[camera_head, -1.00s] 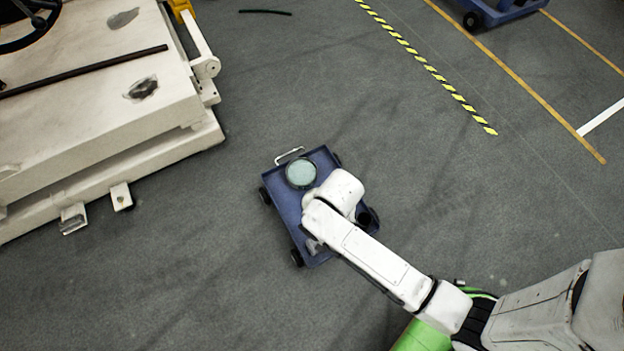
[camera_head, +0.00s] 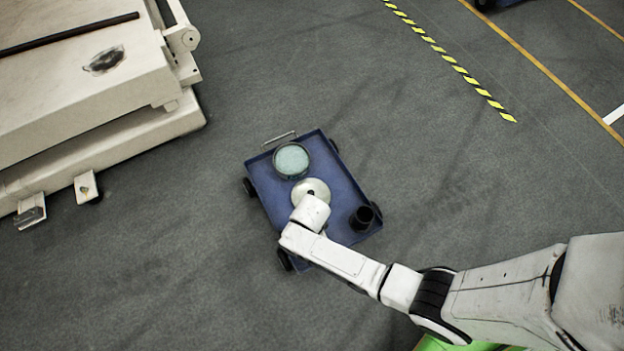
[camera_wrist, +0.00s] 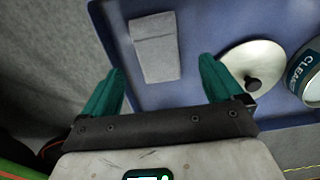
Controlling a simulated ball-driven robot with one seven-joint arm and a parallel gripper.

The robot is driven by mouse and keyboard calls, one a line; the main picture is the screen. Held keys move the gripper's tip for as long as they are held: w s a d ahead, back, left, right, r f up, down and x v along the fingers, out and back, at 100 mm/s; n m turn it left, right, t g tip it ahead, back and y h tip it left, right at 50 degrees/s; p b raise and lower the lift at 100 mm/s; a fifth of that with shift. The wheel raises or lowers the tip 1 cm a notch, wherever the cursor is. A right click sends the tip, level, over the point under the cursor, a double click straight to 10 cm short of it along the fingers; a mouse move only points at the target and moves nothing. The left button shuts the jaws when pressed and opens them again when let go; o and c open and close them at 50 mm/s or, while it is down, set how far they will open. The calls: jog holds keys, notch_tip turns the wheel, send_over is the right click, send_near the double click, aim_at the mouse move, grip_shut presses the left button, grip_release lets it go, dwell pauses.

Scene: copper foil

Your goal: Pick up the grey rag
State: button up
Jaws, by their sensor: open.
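The grey rag (camera_wrist: 155,50) lies folded flat on the blue cart (camera_wrist: 185,18) in the wrist view. My gripper (camera_wrist: 161,72) has its two teal fingers spread apart, with the rag showing between and beyond their tips. The fingers hold nothing, and I cannot tell their height above the rag. In the head view, my arm's end is over the cart (camera_head: 262,190) and hides the rag and the gripper fingers.
A round lid with a dark knob (camera_wrist: 252,68) lies right of the rag, close to the right finger. A labelled tin (camera_wrist: 308,75) stands beside it. A black cup (camera_head: 362,217) stands at the cart's right. A white machine (camera_head: 90,100) stands left, with clear floor between.

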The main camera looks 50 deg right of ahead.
jog(key=shift+s+f+b, duration=0.1)
jog(key=shift+f+b, duration=2)
jog(key=shift+f, duration=1)
jog(key=c, duration=1)
